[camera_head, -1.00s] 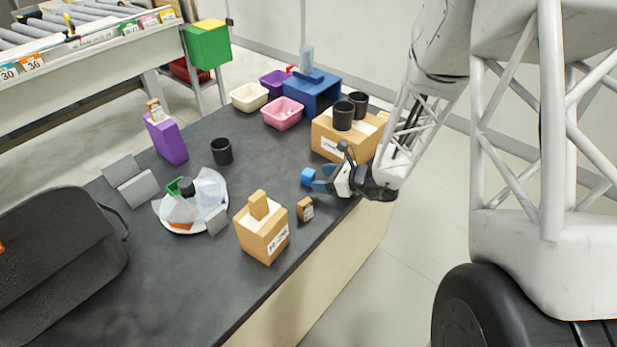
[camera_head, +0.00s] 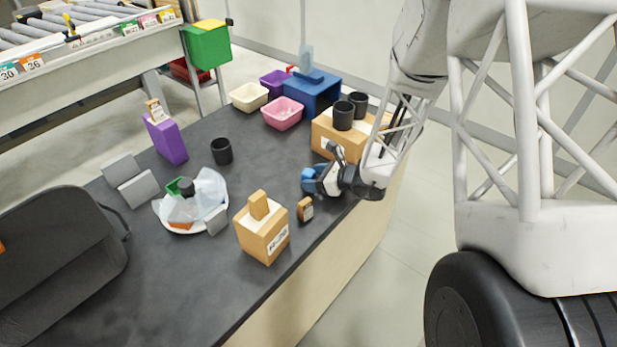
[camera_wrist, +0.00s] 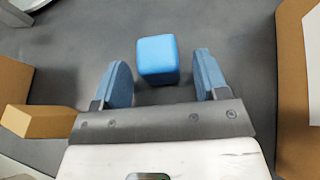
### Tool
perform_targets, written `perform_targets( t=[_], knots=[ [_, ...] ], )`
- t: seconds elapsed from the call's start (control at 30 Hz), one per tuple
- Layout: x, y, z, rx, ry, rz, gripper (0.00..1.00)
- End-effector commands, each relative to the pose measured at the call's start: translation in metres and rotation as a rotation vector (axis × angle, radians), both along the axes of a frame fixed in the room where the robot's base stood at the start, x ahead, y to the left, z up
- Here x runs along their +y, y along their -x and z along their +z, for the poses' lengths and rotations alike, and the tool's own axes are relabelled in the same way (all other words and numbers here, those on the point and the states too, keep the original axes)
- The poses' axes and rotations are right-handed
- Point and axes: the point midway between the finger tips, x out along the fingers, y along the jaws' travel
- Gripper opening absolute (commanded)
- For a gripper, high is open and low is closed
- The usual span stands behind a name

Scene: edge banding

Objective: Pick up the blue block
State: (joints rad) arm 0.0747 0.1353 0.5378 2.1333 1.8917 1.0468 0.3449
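The blue block (camera_wrist: 157,58) is a small light-blue cube on the dark table. In the wrist view it lies just ahead of my gripper (camera_wrist: 163,78), between the lines of the two blue fingers, its near part close to the fingertips. The fingers are apart and nothing is held. In the head view the blue block (camera_head: 309,174) shows at the tip of my gripper (camera_head: 314,181), near the table's right edge, partly covered by the fingers.
A cardboard box (camera_head: 328,137) with black cups (camera_head: 343,115) stands just behind my gripper. A small wooden block (camera_head: 305,210) and a larger wooden box (camera_head: 262,236) stand in front. A black cup (camera_head: 221,151) stands to the left, with clear table between.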

Motion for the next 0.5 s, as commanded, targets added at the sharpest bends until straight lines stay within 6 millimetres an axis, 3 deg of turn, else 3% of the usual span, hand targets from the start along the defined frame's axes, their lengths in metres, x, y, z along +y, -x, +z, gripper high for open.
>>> perform_targets(
  t=[0.03,0.33,0.5],
  knots=[
    [0.0,0.0,0.0,0.0,0.0,0.0,0.59],
    [0.0,0.0,0.0001,0.0,0.0,0.0,0.14],
    [0.0,0.0,0.0001,0.0,0.0,0.0,0.14]
  ],
)
